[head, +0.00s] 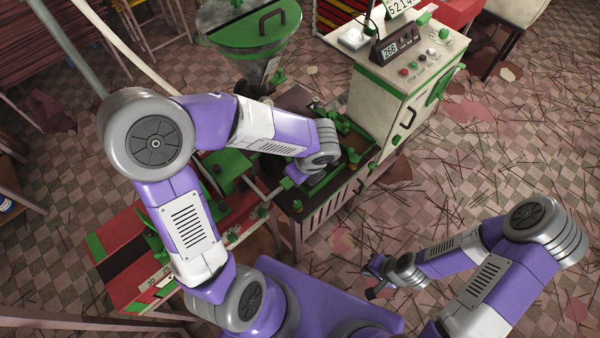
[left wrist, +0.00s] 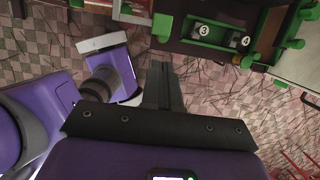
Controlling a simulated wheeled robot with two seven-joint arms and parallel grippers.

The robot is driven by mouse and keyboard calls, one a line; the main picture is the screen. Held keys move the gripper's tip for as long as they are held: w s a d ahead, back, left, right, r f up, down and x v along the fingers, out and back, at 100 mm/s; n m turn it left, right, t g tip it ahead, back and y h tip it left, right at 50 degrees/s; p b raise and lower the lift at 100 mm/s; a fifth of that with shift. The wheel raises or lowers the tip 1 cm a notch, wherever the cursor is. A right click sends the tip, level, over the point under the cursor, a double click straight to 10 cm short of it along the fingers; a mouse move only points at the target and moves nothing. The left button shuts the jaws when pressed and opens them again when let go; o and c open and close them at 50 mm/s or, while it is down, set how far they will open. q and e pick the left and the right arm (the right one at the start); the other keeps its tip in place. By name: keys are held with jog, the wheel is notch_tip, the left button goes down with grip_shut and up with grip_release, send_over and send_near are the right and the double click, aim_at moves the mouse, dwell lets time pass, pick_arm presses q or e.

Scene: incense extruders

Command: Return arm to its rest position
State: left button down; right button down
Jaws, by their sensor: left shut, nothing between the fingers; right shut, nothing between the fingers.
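My left arm reaches from the left across the extruder machine (head: 385,85) in the head view. Its wrist is over the machine's low green-edged bed, and its fingers are hidden or hard to make out there. In the left wrist view my left gripper (left wrist: 163,85) shows with its fingers together and empty, apart from the green-edged bed (left wrist: 220,45) with its round 3 and 4 marks. My right gripper (head: 374,279) is shut and empty over the open floor in the head view, with the right arm bent at lower right.
A green hopper (head: 250,25) stands at the top behind my left forearm. A red and green bench (head: 115,240) with a scale lies at the left. A control cabinet with a lit display (head: 390,49) stands behind the bed. The tiled floor (head: 480,150) at right is open, littered with thin sticks.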

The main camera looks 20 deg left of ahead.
dwell(0.3)
pick_arm(q)
jog(key=s+d+f+n+g+h+b, duration=0.1)
jog(key=s+d+f+n+h, duration=0.15)
jog(key=f+n, duration=0.3)
jog(key=s+d+f+n+g+h+b, duration=0.1)
jog(key=s+d+f+n+h, duration=0.1)
jog(key=d+f+n, duration=0.35)
jog(key=s+d+f+n+g+h, duration=0.1)
jog(key=s+d+f+n+h, duration=0.15)
jog(key=f, duration=0.55)
jog(key=s+a+f+n+t+b, duration=0.1)
jog(key=a+f+n+t, duration=0.1)
jog(key=f+n, duration=0.8)
jog(key=shift+s+a+n, duration=0.35)
jog(key=shift+a+n, duration=0.3)
jog(key=shift+n, duration=0.3)
